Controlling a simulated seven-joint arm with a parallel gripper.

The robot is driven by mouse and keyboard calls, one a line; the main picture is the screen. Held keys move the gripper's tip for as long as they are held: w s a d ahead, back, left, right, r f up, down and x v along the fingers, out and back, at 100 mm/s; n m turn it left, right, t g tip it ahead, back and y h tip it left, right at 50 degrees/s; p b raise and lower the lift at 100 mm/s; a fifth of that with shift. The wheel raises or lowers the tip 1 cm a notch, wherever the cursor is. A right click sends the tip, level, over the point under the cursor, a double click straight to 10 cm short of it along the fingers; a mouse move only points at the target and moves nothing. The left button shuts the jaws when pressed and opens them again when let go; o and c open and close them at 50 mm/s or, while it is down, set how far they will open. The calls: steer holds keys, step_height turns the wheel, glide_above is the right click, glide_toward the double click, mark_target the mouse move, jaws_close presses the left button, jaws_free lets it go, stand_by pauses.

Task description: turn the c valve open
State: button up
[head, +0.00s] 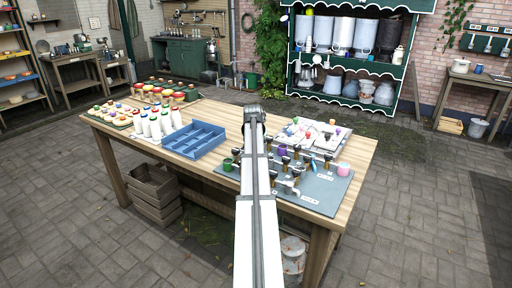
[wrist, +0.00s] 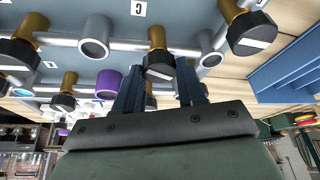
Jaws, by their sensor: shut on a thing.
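The c valve (wrist: 158,70) is a black knob with a white bar on a brass stem, on a grey pipe in the wrist view. A plate lettered C (wrist: 138,8) lies by it on the blue-grey board. The white bar runs roughly along the pipe, slightly tilted. My gripper (wrist: 161,85) has its two dark blue fingers on either side of the knob and is shut on it. Part of the knob is hidden by the fingers. In the head view my arm hides the gripper and this valve above the valve board (head: 320,200).
Similar black-knobbed valves (wrist: 248,30) (wrist: 18,50) stand close on both sides. A purple cup (wrist: 106,83) is near the left finger. In the head view a blue divided tray (head: 195,140), white bottles (head: 155,127) and a green cup (head: 228,164) share the wooden table.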

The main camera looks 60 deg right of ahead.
steer(key=shift+s+n+t+y, duration=0.1)
steer(key=shift+n+t+y, duration=0.45)
steer(key=shift+n, duration=1.65)
steer(key=o, duration=1)
steer(key=shift+o, duration=0.2)
steer(key=shift+d, duration=0.1)
steer(key=v, duration=1.3)
steer(key=shift+s+r, duration=0.3)
steer(key=shift+r, duration=0.05)
